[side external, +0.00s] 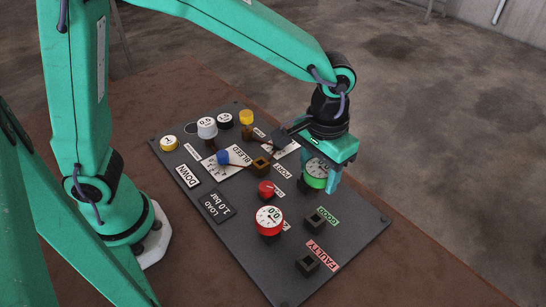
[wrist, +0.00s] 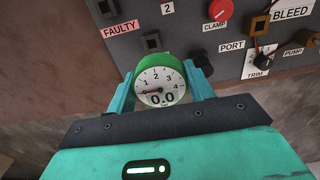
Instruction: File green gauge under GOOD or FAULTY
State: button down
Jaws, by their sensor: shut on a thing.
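My gripper (side external: 325,181) is shut on the green gauge (side external: 316,172), which has a white dial, and holds it over the right part of the dark panel (side external: 240,256). In the wrist view the gauge (wrist: 160,84) sits between my fingers (wrist: 161,92); its needle points left near 0 and its display reads 0.0. The square GOOD socket (side external: 315,221) with its green label (side external: 327,216) looks empty. The FAULTY socket (side external: 308,263) with its red label (side external: 322,256) also looks empty. The gauge appears clear of both sockets.
A red gauge (side external: 269,220) stands on the panel near the FAULTY socket. A red clamp knob (side external: 266,189), an empty-looking port (side external: 261,166), a blue-ended lever (side external: 222,157) and a yellow knob (side external: 246,117) lie farther left. Signs read DOWN (side external: 188,175) and LOAD 1.0 bar (side external: 216,206).

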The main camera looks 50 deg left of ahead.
jog(key=shift+s+d, duration=0.25)
jog(key=shift+d, duration=0.55)
jog(key=shift+f, duration=3.35)
jog(key=shift+f, duration=1.3)
jog(key=c, duration=0.5)
grip_release()
jog(key=shift+r, duration=2.55)
